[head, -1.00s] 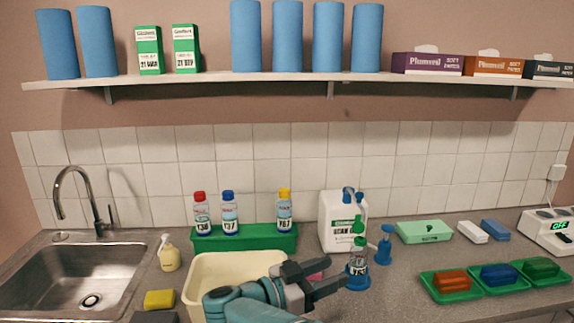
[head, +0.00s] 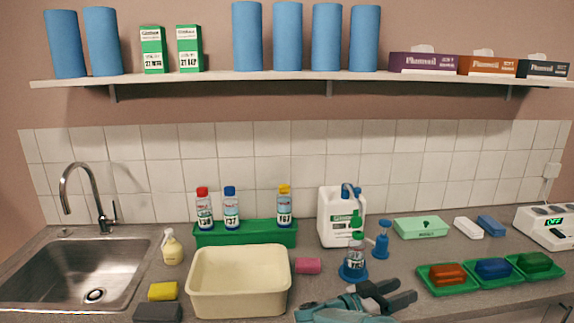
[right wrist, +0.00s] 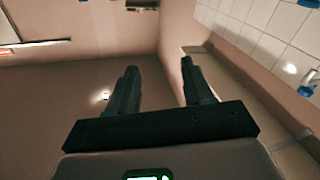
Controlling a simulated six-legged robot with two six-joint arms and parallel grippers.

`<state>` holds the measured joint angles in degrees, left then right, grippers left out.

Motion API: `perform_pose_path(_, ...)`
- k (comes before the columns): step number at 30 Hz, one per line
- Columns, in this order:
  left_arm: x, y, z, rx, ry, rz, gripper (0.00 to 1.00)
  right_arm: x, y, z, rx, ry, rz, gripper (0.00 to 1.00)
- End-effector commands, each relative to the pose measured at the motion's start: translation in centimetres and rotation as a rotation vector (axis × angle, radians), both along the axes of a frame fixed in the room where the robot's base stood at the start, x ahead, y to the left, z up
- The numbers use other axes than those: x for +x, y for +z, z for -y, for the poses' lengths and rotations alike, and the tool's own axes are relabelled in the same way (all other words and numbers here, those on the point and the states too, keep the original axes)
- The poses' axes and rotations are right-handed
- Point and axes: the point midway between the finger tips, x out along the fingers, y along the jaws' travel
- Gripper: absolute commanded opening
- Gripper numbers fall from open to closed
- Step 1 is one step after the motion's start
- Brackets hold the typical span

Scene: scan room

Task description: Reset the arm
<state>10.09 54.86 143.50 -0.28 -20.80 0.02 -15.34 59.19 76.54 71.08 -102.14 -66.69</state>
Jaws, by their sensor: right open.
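My right gripper (head: 398,295) is low in the head view, at the front of the counter. It is open and empty. In the right wrist view its two fingers (right wrist: 156,85) are spread apart with nothing between them. In the head view it is in front of the small green-capped bottle (head: 355,252), which stands upright in a blue holder (head: 353,271). The gripper appears apart from the bottle. My left gripper shows in neither view.
A cream basin (head: 238,311) stands on the counter, with a pink sponge (head: 308,266) to its right. A white jug (head: 334,226) stands behind the small bottle. Green trays (head: 447,289) with coloured pieces lie at right. A sink (head: 60,272) is at left.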

Motion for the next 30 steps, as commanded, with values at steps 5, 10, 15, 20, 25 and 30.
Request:
perform_pose_path(5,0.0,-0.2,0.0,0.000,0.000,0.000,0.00,0.1,-10.7,6.1,0.018,0.274,-0.202,0.50)
perform_pose_path(10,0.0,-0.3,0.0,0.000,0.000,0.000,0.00,-4.9,-23.6,4.4,0.332,0.653,-0.418,0.50)
perform_pose_path(15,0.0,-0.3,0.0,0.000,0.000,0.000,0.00,-14.6,-31.7,-2.3,0.759,0.892,-0.628,0.50)
perform_pose_path(20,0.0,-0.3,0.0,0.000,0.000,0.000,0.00,-24.7,-34.1,-8.8,1.125,0.996,-0.835,0.50)
perform_pose_path(25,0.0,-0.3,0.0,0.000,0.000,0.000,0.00,-32.0,-34.1,-12.2,1.400,0.964,-0.999,0.50)
perform_pose_path(30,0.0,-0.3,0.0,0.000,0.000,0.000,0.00,-33.1,-34.1,-12.6,1.504,0.864,-1.000,0.50)
